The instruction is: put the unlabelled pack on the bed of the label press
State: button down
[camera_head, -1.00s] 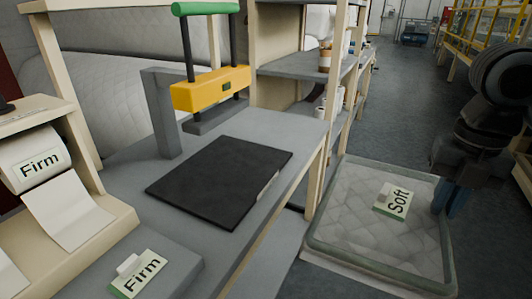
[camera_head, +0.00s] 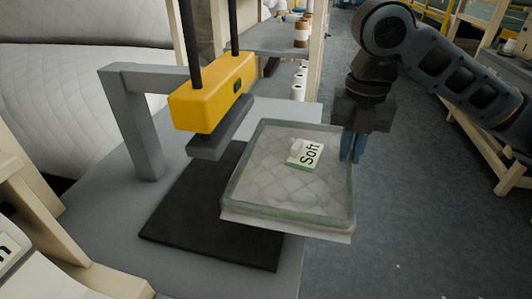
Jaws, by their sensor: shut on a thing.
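A clear-wrapped, quilted square pack (camera_head: 268,195) is held at its right edge by my gripper (camera_head: 352,150), whose blue fingers are shut on it. A small card reading "Soft" (camera_head: 304,154) lies on its top. The label press has a yellow head (camera_head: 213,92) with a grey plate under it, raised over a flat black bed (camera_head: 185,225). In the picture the pack covers the bed's right part and reaches past the table's right side. It looks raised above the bed; I cannot tell the exact gap. The bed's left and front parts are bare.
The press's grey post (camera_head: 138,130) stands at the left of the bed. The grey table (camera_head: 95,215) is clear around it. A shelf with white rolls (camera_head: 299,75) stands behind. A wooden stand (camera_head: 35,200) is at the left. Open floor (camera_head: 420,220) lies to the right.

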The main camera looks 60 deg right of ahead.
aim_at(280, 146)
jog(key=w+a, duration=0.1)
jog(key=w, duration=0.3)
jog(key=w+a+p, duration=0.1)
jog(key=w+a, duration=0.1)
jog(key=w, duration=0.2)
jog(key=w+a+p, duration=0.1)
jog(key=w, duration=0.3)
jog(key=shift+a, duration=0.25)
jog(key=shift+w+f, duration=0.2)
jog(key=shift+f, duration=1.6)
jog(key=shift+f+b, duration=0.4)
jog(key=shift+f, duration=0.05)
jog(key=shift+f, duration=0.15)
jog(key=c, duration=1.2)
grip_release()
